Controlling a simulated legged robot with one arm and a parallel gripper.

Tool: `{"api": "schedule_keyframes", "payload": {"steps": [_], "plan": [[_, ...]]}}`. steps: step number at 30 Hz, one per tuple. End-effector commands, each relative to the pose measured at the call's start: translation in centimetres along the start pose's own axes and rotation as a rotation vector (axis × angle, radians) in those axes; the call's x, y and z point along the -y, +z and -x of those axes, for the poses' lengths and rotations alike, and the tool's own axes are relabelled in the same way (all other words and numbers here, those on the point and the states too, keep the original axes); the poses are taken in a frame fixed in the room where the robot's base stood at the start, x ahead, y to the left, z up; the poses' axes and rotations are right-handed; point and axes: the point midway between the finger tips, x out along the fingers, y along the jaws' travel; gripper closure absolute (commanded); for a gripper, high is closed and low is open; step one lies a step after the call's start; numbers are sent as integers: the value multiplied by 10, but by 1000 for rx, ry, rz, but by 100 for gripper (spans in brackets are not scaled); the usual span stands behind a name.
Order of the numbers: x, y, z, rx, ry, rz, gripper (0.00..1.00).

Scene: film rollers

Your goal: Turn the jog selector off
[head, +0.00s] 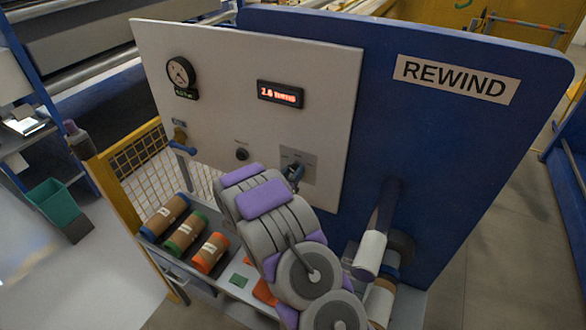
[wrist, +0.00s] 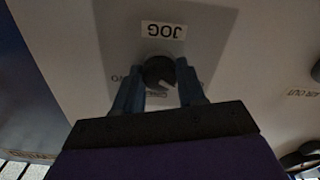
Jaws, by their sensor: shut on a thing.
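The jog selector is a round black knob (wrist: 157,69) on a grey plate under a JOG label (wrist: 163,30), which appears upside down in the wrist view. A pale pointer mark shows on the knob's face, toward its lower right. Small lettering beside and below the knob is partly hidden by my fingers. My gripper (wrist: 158,88) has one blue finger on each side of the knob and is shut on it. In the head view my gripper (head: 292,172) is at the grey selector plate (head: 311,157) and hides most of the knob.
The white panel (head: 330,85) also carries a gauge (head: 181,73), a red-lit display (head: 280,94), a small black knob (head: 242,154) and a blue-handled valve (head: 182,148). Wrapped rolls (head: 184,232) lie on a shelf below left. A roller (head: 371,250) juts out at right, close to my arm.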

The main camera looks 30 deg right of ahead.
Motion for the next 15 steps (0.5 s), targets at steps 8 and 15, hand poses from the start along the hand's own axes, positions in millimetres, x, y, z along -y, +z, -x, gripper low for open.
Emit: {"api": "schedule_keyframes", "payload": {"steps": [8,15], "plan": [[1,-1,0,1,-2,89,91],[2,0,0,1,-2,108,91]]}}
